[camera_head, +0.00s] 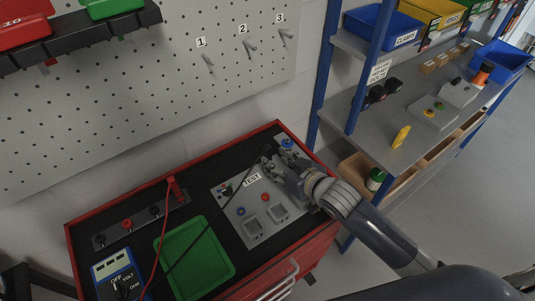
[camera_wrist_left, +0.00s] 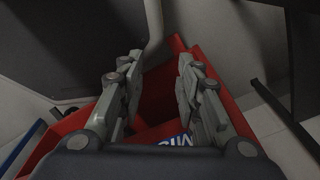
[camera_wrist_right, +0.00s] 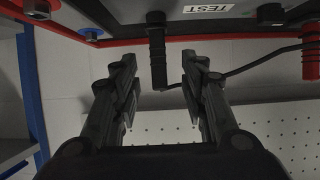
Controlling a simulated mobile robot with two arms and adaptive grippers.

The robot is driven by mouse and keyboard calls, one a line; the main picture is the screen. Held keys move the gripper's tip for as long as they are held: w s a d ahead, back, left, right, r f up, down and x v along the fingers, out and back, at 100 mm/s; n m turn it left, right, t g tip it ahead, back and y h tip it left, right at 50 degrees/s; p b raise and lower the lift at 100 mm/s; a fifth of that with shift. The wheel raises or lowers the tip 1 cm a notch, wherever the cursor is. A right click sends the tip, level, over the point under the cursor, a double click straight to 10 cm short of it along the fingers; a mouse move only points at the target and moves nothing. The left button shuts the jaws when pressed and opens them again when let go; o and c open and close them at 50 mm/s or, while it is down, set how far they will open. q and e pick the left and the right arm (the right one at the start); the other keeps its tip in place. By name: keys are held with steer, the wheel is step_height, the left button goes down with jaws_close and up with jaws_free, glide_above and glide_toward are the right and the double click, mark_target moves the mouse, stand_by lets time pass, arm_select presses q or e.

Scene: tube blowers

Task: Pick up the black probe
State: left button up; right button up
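The black probe (camera_wrist_right: 157,50) stands in its place beside the TEST panel (camera_head: 235,194), with its black wire (camera_wrist_right: 225,68) running off to one side. In the head view the black probe (camera_head: 267,151) is at the far end of the panel, partly hidden by my gripper. My right gripper (camera_head: 271,166) is at the probe. In the right wrist view its fingers (camera_wrist_right: 158,68) are open, with the probe in line with the gap between them; contact does not show. My left gripper (camera_wrist_left: 159,66) is open and empty in its wrist view, away from the probe.
A red probe (camera_head: 174,188), a blue multimeter (camera_head: 117,273) and a green tray (camera_head: 195,258) are on the red-edged cart. The black wire crosses the tray. A pegboard (camera_head: 150,90) stands behind. A blue-framed shelf (camera_head: 332,75) is at right.

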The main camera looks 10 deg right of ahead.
mark_target(270, 156)
steer(key=shift+w+a+f, duration=0.15)
steer(key=shift+w, duration=0.2)
steer(key=shift+w+a+f, duration=0.1)
steer(key=shift+w+f, duration=0.05)
steer(key=shift+w, duration=0.05)
steer(key=p+x, duration=0.1)
steer(key=x, duration=0.3)
steer(key=shift+w, duration=0.2)
steer(key=shift+w+f, duration=0.2)
steer(key=shift+c, duration=1.3)
arm_select(q)
steer(key=shift+w+a+r, duration=0.1)
steer(key=shift+w+r, duration=0.45)
steer(key=shift+r, duration=0.2)
arm_select(e)
jaws_close()
